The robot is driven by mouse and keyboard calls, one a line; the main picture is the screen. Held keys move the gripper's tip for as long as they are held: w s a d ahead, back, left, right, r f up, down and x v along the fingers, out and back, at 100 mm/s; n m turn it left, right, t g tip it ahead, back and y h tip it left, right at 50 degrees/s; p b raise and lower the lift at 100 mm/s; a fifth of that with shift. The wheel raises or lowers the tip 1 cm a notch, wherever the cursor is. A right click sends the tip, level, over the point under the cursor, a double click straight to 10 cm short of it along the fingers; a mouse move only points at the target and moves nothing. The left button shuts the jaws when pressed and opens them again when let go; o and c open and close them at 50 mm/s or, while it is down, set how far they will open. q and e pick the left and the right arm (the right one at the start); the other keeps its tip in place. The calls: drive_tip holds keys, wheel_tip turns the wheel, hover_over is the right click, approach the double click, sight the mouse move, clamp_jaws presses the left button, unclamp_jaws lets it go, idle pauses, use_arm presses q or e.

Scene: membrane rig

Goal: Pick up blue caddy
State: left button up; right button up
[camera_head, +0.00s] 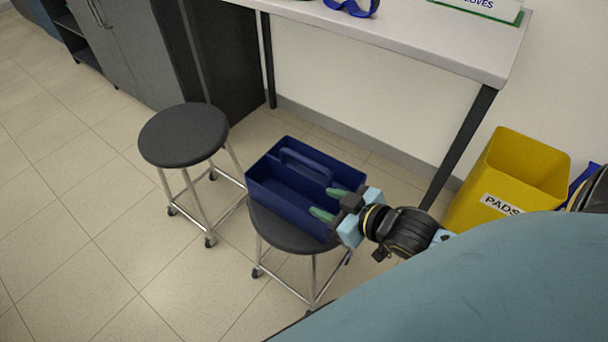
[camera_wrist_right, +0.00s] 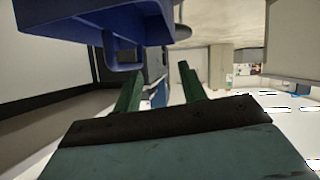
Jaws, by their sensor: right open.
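The blue caddy (camera_head: 262,190) is an open tray with a raised handle (camera_head: 306,163) along its middle. It stands on the nearer black round stool (camera_head: 285,236). My right gripper (camera_head: 325,203) reaches in from the right over the caddy's right end, its two green fingers apart and pointing left toward the handle. Nothing is held between them. In the right wrist view the caddy (camera_wrist_right: 65,22) fills the upper left, and the open fingers (camera_wrist_right: 160,68) are close to it; I cannot tell whether they touch it. My left gripper is not in view.
A second black stool (camera_head: 183,134) stands to the left. A white table (camera_head: 430,45) with blue goggles (camera_head: 350,7) and a "GLOVES" sign (camera_head: 480,8) is behind. A yellow "PADS" bin (camera_head: 500,190) is at right. Grey cabinets (camera_head: 120,50) line the left back. Left floor is clear.

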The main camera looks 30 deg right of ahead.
drive_tip(key=w+d+r+n+y+p, duration=0.1)
drive_tip(key=w+d+r+p, duration=0.15)
drive_tip(key=d, duration=0.45)
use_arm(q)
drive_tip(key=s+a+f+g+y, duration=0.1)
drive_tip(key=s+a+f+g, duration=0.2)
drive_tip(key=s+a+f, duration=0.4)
use_arm(e)
drive_tip(key=b, duration=0.3)
approach(308, 160)
drive_tip(key=shift+t, duration=0.3)
drive_tip(key=x, duration=0.4)
drive_tip(key=shift+s+f, duration=0.2)
drive_tip(key=shift+f, duration=0.15)
drive_tip(key=shift+w+a+f+b, duration=0.25)
drive_tip(key=shift+w+f+b, duration=0.05)
drive_tip(key=shift+w, duration=0.3)
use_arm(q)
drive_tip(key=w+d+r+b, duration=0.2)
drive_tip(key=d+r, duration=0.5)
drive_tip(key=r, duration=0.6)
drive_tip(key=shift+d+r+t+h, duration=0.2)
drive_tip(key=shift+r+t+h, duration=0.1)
use_arm(e)
drive_tip(key=shift+x, duration=2.15)
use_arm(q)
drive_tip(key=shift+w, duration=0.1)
use_arm(e)
clamp_jaws()
